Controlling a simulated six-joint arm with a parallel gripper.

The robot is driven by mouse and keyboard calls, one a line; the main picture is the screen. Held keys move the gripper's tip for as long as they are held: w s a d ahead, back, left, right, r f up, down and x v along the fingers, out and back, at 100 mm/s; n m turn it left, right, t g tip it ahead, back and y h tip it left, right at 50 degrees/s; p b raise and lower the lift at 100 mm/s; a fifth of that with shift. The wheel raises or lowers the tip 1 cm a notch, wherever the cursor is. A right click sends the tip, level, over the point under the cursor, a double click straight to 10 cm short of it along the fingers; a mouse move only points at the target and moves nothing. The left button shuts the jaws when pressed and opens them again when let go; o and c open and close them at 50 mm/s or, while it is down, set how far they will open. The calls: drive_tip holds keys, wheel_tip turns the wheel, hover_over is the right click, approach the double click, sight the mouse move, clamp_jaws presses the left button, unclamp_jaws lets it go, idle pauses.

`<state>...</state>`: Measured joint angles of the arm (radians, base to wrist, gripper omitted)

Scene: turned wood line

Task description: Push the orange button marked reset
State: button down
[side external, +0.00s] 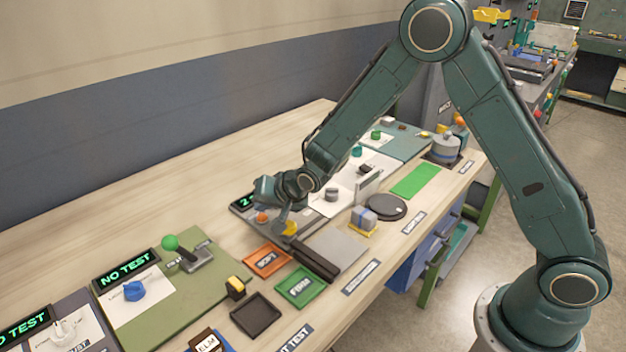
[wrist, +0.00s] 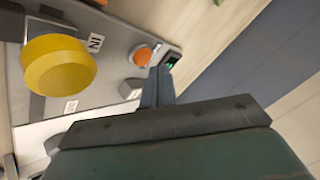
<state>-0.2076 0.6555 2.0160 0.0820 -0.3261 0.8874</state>
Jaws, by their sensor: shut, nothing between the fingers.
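The orange button (wrist: 143,56) sits on a grey panel (wrist: 110,75), with a small white label near it that I cannot read. In the side external view the orange button (side external: 262,217) shows just left of my gripper (side external: 282,218). In the wrist view the two fingers of my gripper (wrist: 158,72) are together and empty. Their tips appear right beside the button, but I cannot tell whether they touch it or how high above the panel they are.
A large yellow knob (wrist: 58,65) stands on the same panel, with a label reading "IN" near it. A small display (side external: 242,202) with green characters is at the panel's back. Orange (side external: 267,261) and green (side external: 300,288) trays lie in front.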

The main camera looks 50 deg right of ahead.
sight(265, 219)
drive_tip(key=shift+f, duration=0.85)
idle(1.6)
drive_tip(key=shift+r, duration=0.8)
drive_tip(key=shift+r, duration=0.15)
drive_tip(key=shift+r, duration=2.4)
